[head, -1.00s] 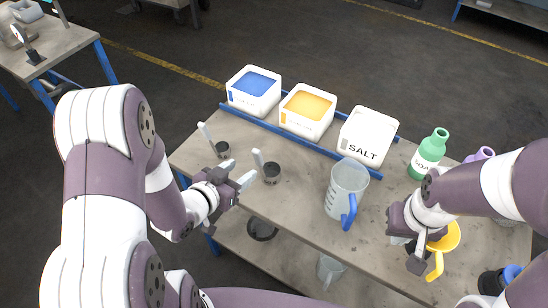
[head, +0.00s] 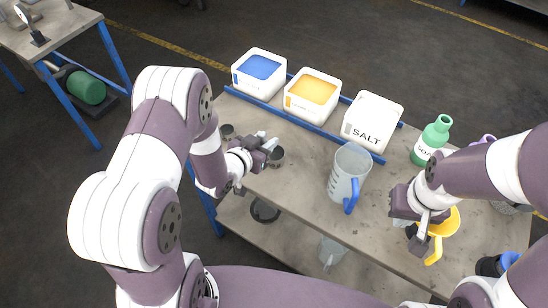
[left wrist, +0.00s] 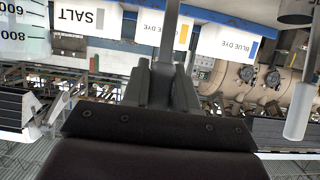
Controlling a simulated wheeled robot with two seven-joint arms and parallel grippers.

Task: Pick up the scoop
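Two small dark scoops with pale upright handles stand at the left of the workbench. The nearer scoop's cup (head: 277,156) is beside my left gripper (head: 266,141). In the left wrist view, which is upside down, its grey handle (left wrist: 171,40) runs between the two fingers of my left gripper (left wrist: 163,85), and they look closed on it. The other scoop's cup (head: 228,131) is left of the gripper; its pale handle (left wrist: 298,112) shows at the right of the wrist view. My right gripper (head: 421,236) is beside a yellow vessel (head: 440,228); its finger gap is unclear.
Tubs of blue dye (head: 259,70), orange dye (head: 312,93) and salt (head: 372,121) stand along a blue rail. A clear jug with a blue handle (head: 348,174) stands mid-bench. A green soap bottle (head: 432,140) stands right. Containers sit on the lower shelf.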

